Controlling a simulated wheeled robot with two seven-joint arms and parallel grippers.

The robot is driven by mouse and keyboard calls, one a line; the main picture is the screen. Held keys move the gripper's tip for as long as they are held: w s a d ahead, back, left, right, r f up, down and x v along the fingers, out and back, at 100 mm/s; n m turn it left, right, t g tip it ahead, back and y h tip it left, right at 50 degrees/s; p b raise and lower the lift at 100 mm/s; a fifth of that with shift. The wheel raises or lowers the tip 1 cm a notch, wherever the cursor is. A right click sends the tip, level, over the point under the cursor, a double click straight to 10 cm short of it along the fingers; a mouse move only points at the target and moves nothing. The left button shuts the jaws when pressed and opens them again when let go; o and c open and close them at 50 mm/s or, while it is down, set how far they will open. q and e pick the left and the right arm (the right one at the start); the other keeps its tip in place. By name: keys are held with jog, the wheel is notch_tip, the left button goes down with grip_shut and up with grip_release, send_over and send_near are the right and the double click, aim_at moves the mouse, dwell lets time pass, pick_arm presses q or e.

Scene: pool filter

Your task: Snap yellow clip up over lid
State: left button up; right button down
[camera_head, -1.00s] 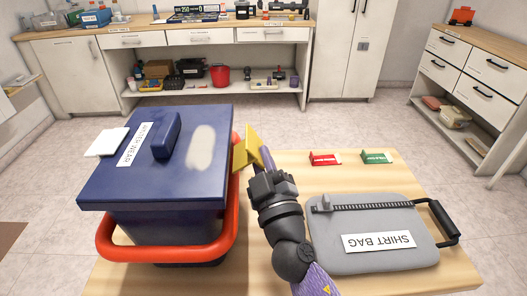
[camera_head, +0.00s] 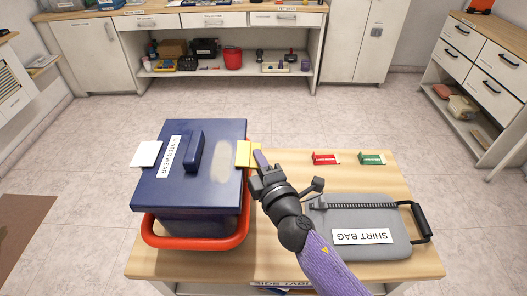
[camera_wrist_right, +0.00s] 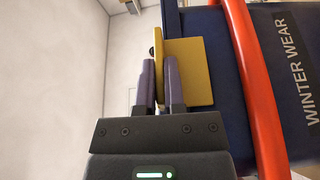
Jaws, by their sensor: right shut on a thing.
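The blue bin's lid (camera_head: 212,185) is on, and the bin sits inside a red ring handle (camera_head: 238,232). The yellow clip (camera_head: 247,154) is at the lid's right edge, its flat face turned up and reaching the lid's rim; I cannot tell whether it is latched. My right gripper (camera_head: 262,162) is shut on the clip's outer part. In the right wrist view, the gripper's purple fingers (camera_wrist_right: 160,75) pinch a thin edge of the yellow clip (camera_wrist_right: 192,72). A white clip (camera_head: 146,154) sticks out flat at the lid's left edge. My left gripper is not in view.
A grey shirt bag (camera_head: 330,250) with a black handle lies on the wooden table (camera_head: 405,190) at the right. Open floor surrounds the table.

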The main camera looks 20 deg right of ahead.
jog(key=shift+a+r+n+p, duration=0.15)
jog(key=shift+r+n+p, duration=0.05)
jog(key=shift+n+p, duration=0.35)
jog(key=shift+f, duration=0.1)
jog(key=c, duration=0.7)
grip_release()
jog(key=shift+a, duration=0.1)
